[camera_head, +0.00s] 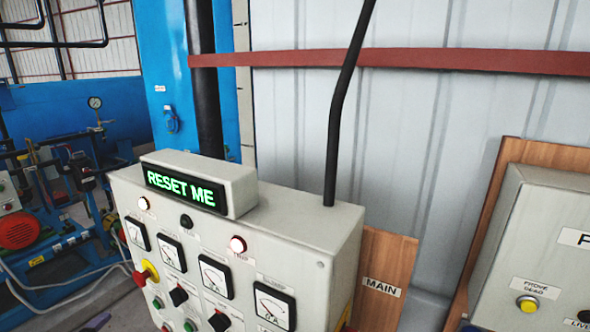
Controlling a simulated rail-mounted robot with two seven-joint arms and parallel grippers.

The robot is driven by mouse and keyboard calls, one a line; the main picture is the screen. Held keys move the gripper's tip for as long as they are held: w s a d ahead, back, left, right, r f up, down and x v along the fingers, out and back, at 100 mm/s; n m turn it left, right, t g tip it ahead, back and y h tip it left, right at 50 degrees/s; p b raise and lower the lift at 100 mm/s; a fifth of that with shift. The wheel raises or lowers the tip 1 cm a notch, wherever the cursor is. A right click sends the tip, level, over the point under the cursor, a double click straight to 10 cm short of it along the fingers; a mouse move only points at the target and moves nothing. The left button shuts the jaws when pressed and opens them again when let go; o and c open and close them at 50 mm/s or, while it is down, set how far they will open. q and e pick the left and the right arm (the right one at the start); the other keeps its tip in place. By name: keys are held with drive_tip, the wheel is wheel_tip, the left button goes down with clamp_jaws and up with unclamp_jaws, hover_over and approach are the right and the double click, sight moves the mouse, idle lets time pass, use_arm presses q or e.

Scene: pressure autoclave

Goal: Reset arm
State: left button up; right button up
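Neither of my grippers nor my arms shows in the head view. A light grey control panel box (290,233) stands at the lower middle. On top of it a display (187,190) reads "RESET ME" in green letters. The panel front carries several dial gauges, a red and yellow knob (146,274), black rotary knobs and green buttons. A lit white lamp (143,203) and a lit lamp with a red rim (238,245) are on its upper part. The panel's lower edge is cut off.
A wooden board marked "MAIN" (382,287) lies between the boxes. A black pipe (338,120) rises from the panel top. Blue machinery (60,190) stands at the left.

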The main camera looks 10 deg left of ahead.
use_arm(q)
drive_tip(key=s+d+f+n+g+p, duration=0.3)
drive_tip(key=s+d+n+g+p, duration=0.2)
drive_tip(key=s+d, duration=0.9)
drive_tip(key=s+d+f+n+g+p, duration=0.3)
drive_tip(key=s+d+n+g+p, duration=0.3)
drive_tip(key=s+d, duration=0.8)
drive_tip(key=s+n+g, duration=0.1)
drive_tip(key=s+g, duration=0.1)
drive_tip(key=s, duration=0.2)
drive_tip(key=shift+s+d+f+g, duration=0.2)
drive_tip(key=shift+f+g, duration=0.1)
drive_tip(key=shift+f, duration=0.1)
drive_tip(key=shift+w, duration=0.1)
